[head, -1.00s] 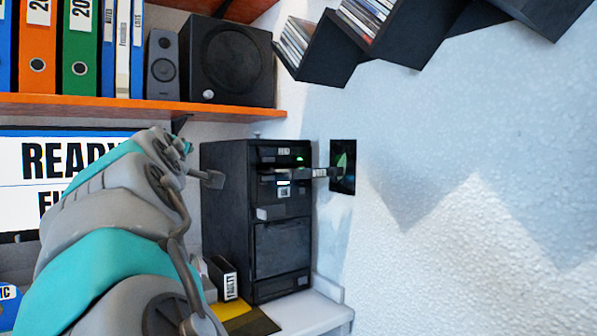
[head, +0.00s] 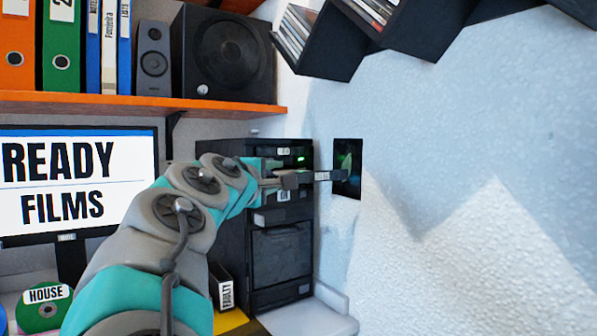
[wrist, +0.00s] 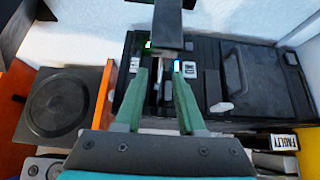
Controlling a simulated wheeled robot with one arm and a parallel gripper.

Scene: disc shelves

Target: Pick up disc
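My gripper (wrist: 160,75) is at the front of the black computer tower, its two green fingers apart in the wrist view. It also shows from behind in the head view (head: 275,180). A thin pale strip (wrist: 158,73) lies between the fingers; I cannot tell whether it is a disc's edge. A disc labelled HOUSE (head: 45,305), green and round, is at the lower left in the head view, well away from my gripper.
The black tower (head: 282,255) stands by the textured right wall. A dark panel with a green mark (head: 347,165) sits beyond a short grey bar. A box labelled FAULTY (head: 226,292) stands below my arm. An orange shelf (head: 140,104) holds binders and speakers.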

